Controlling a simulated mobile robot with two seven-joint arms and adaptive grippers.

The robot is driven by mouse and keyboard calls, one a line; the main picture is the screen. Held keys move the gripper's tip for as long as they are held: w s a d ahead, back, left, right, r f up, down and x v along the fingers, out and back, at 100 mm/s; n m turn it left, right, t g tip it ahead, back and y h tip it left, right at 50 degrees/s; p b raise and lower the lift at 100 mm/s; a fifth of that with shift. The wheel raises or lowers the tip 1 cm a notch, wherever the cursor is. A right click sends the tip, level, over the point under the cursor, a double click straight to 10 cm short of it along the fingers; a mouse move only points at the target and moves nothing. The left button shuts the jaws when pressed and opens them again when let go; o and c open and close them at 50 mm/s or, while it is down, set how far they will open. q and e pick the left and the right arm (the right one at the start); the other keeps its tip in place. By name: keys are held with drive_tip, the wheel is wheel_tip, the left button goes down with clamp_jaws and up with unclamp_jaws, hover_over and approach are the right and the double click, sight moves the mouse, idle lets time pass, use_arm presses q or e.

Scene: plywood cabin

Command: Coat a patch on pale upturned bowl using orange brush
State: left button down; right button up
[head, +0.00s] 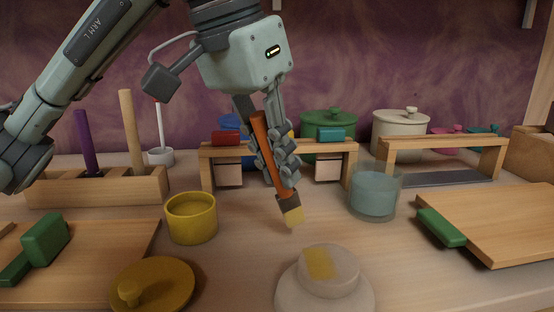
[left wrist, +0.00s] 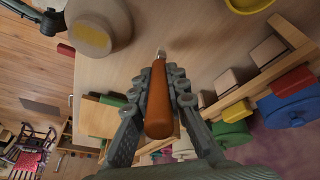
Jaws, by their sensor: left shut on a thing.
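The pale upturned bowl (head: 330,275) stands at the front middle of the table in the head view, with a yellow patch on its raised base. It also shows at the upper left of the left wrist view (left wrist: 88,32). My left gripper (head: 282,172) is shut on the orange brush (head: 261,137), which is tilted with its pale yellowish bristles down. The bristle tip is above and behind the bowl, apart from it. In the left wrist view the brush handle (left wrist: 159,100) lies between the fingers.
A yellow pot (head: 191,218) stands left of the brush, with a yellow lid (head: 152,287) in front. A bluish glass jar (head: 375,192) stands to the right. Boards with green-handled tools lie at both sides. Wooden racks (head: 205,172) and lidded pots stand behind.

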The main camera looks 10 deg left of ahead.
use_arm(q)
drive_tip(key=s+d+b, duration=0.1)
drive_tip(key=s, duration=0.5)
drive_tip(key=shift+w+a+f, duration=0.1)
drive_tip(key=shift+w+a, duration=0.05)
drive_tip(key=shift+w, duration=0.85)
drive_tip(key=shift+w+a+f, duration=0.1)
drive_tip(key=shift+w+a, duration=0.1)
drive_tip(key=shift+w, duration=0.8)
drive_tip(key=shift+w+a, duration=0.15)
drive_tip(key=shift+w, duration=0.85)
drive_tip(key=shift+d+f, duration=0.1)
drive_tip(key=shift+d, duration=0.5)
drive_tip(key=shift+s+d+f+b, duration=0.1)
drive_tip(key=shift+s+d+b, duration=0.1)
drive_tip(key=shift+s, duration=0.8)
drive_tip(key=shift+s+d+b, duration=0.25)
drive_tip(key=shift+s, duration=0.75)
drive_tip(key=shift+s+d+f+b, duration=0.1)
drive_tip(key=shift+s+d+b, duration=0.1)
drive_tip(key=shift+s, duration=0.8)
drive_tip(key=shift+w+a, duration=0.25)
drive_tip(key=shift+w, duration=0.8)
drive_tip(key=shift+w+a, duration=0.2)
drive_tip(key=shift+w, duration=0.85)
drive_tip(key=shift+w+a, duration=0.25)
drive_tip(key=shift+w, duration=0.8)
drive_tip(key=shift+r, duration=0.1)
